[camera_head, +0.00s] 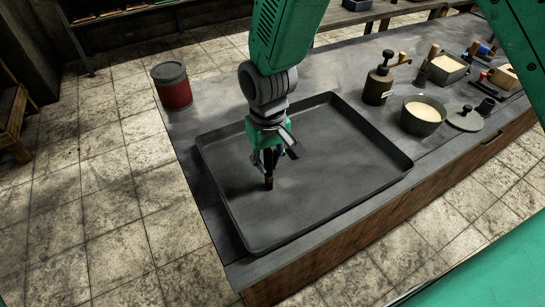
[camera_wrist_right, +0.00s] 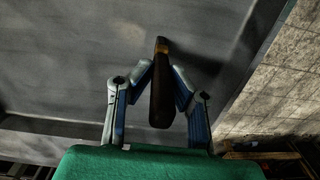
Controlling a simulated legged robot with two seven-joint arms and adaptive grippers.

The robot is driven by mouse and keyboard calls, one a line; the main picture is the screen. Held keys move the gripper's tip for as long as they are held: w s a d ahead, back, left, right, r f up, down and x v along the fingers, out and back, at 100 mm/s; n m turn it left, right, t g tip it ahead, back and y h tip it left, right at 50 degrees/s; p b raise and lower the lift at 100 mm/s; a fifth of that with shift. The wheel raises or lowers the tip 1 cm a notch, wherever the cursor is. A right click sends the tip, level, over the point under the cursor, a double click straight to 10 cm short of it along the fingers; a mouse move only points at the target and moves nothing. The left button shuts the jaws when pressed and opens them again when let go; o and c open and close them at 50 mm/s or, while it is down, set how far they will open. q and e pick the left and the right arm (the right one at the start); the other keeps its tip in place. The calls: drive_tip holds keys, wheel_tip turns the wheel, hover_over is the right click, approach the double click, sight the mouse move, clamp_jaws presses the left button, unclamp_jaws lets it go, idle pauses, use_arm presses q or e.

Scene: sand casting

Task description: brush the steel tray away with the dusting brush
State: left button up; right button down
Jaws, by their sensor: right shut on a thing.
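The steel tray (camera_head: 345,180) is a wide, dark, shallow pan with a low rim, lying on the workbench. Its floor also fills most of the wrist view (camera_wrist_right: 85,50). My right gripper (camera_head: 268,160) is over the left part of the tray, pointing down. It is shut on the dusting brush (camera_head: 269,182), a slim dark piece with an orange-brown band. In the wrist view the brush (camera_wrist_right: 161,95) sits between both fingers and its far end points at the tray floor. I cannot tell whether it touches. A faint paler patch shows beside it. My left gripper is not in view.
A red can (camera_head: 175,92) stands at the bench's back left corner. Right of the tray are a dark bottle (camera_head: 379,85), a bowl of pale powder (camera_head: 422,115), a lid (camera_head: 466,119) and small tools. The tiled floor (camera_head: 110,195) on the left is clear.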

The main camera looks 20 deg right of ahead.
drive_tip(key=shift+a+p, duration=0.6)
drive_tip(key=shift+a, duration=1.2)
drive_tip(key=shift+d, duration=0.15)
drive_tip(key=shift+d+p, duration=1.75)
drive_tip(key=shift+d, duration=4.65)
drive_tip(key=shift+a, duration=0.1)
drive_tip(key=shift+a+p, duration=1.25)
drive_tip(key=shift+a, duration=5.2)
drive_tip(key=shift+r+p, duration=0.1)
drive_tip(key=shift+p, duration=0.25)
